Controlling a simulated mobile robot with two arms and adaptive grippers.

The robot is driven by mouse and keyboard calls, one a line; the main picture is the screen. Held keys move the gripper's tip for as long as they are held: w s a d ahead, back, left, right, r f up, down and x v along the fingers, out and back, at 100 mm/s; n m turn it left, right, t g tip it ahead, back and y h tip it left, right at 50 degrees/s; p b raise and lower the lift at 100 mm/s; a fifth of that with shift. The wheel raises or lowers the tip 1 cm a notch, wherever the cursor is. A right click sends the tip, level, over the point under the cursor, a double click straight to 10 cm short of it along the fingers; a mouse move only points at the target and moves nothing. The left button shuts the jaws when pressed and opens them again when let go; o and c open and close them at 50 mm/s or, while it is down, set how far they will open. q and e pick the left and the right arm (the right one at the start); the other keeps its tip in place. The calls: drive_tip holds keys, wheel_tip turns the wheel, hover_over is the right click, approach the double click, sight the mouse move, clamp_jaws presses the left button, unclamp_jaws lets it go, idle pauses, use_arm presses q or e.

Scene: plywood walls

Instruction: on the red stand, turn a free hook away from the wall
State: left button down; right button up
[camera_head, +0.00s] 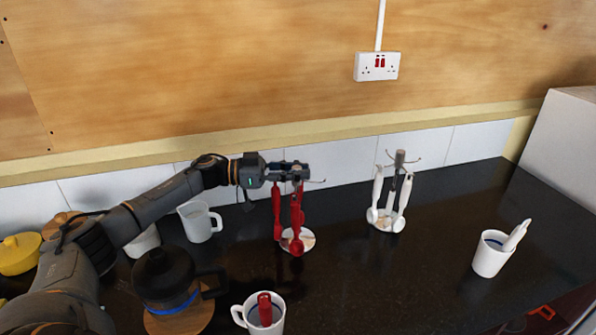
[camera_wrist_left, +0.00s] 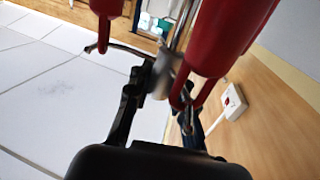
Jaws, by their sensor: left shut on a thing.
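The red stand (camera_head: 308,240) is a round base with a post, hung with red utensils (camera_head: 297,215), near the wall left of centre. My left gripper (camera_head: 293,173) reaches in from the left at the stand's top and is shut there. In the left wrist view the gripper (camera_wrist_left: 163,95) has its fingers on either side of the metal top of the post, with red handles hanging close by. A free hook (camera_head: 318,181) sticks out to the right, past the fingertips. A thin curved hook (camera_wrist_left: 115,45) also shows in the wrist view. The exact part gripped is partly hidden. My right gripper is out of view.
A white stand (camera_head: 386,222) with white utensils stands to the right. A white cup with a utensil (camera_head: 490,258) is further right.

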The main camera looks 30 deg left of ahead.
use_arm(q)
drive_tip(key=c, duration=1.1)
unclamp_jaws()
drive_tip(key=shift+c, duration=0.2)
drive_tip(key=shift+a, duration=0.1)
drive_tip(key=v, duration=1.2)
